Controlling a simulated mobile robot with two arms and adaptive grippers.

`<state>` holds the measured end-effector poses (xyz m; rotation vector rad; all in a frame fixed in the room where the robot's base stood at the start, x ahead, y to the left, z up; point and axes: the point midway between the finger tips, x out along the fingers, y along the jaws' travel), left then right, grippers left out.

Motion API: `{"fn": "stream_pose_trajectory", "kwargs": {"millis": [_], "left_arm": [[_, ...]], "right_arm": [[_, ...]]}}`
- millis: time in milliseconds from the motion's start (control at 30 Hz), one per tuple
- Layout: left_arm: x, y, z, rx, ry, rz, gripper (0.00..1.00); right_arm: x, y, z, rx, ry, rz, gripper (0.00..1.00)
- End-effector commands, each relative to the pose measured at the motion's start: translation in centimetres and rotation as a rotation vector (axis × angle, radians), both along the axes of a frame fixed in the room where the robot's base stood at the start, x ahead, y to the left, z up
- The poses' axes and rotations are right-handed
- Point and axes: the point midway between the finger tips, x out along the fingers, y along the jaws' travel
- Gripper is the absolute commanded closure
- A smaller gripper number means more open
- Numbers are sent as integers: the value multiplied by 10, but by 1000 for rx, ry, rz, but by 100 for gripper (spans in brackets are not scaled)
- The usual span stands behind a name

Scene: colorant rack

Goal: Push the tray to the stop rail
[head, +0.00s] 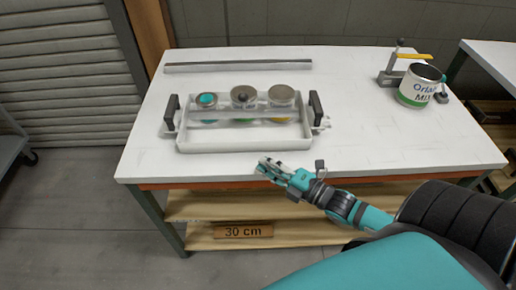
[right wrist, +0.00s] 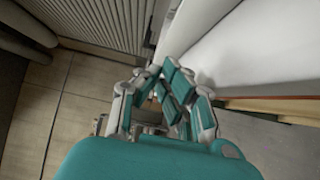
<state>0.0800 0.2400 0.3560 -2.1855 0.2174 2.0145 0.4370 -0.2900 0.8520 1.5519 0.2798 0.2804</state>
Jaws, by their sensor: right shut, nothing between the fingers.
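A light grey tray (head: 245,146) with two dark upright handles sits on the white table, left of centre in the head view. Several cans stand in it, one with a teal top (head: 207,100). A grey stop rail (head: 238,66) lies along the back of the table, with a strip of bare table between it and the tray. My right gripper (head: 264,165) is shut and empty in front of the tray's near side, near the table's front edge; I cannot tell if it touches. It also shows in the right wrist view (right wrist: 165,88). My left gripper is not in view.
A white can labelled Orlan MIX (head: 417,88) stands at the right of the table by a clamp-like device with a yellow handle (head: 412,56). The table (head: 350,130) is clear between tray and can. A "30 cm" sign (head: 243,231) is on the shelf below.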

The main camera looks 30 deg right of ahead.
Motion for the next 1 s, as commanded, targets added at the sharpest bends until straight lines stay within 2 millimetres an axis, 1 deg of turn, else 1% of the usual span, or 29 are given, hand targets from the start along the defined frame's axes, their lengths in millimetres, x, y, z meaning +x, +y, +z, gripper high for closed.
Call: {"fn": "stream_pose_trajectory", "kwargs": {"millis": [33,100,200,300,467,833,933,1000], "left_arm": [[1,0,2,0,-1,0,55],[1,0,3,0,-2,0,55],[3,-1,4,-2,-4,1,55],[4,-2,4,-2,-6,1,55],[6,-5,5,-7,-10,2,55],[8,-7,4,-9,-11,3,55],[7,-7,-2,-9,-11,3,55],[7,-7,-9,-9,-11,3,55]], "right_arm": [[12,4,2,2,-6,-1,100],[24,8,2,0,-4,-1,100],[38,-1,1,-3,0,0,100],[48,-5,0,-1,0,0,100],[55,-9,0,0,1,0,100],[57,-10,-1,1,1,-1,100],[69,-15,-3,-2,-2,-1,100],[83,-22,-3,-6,-5,-1,100]]}}
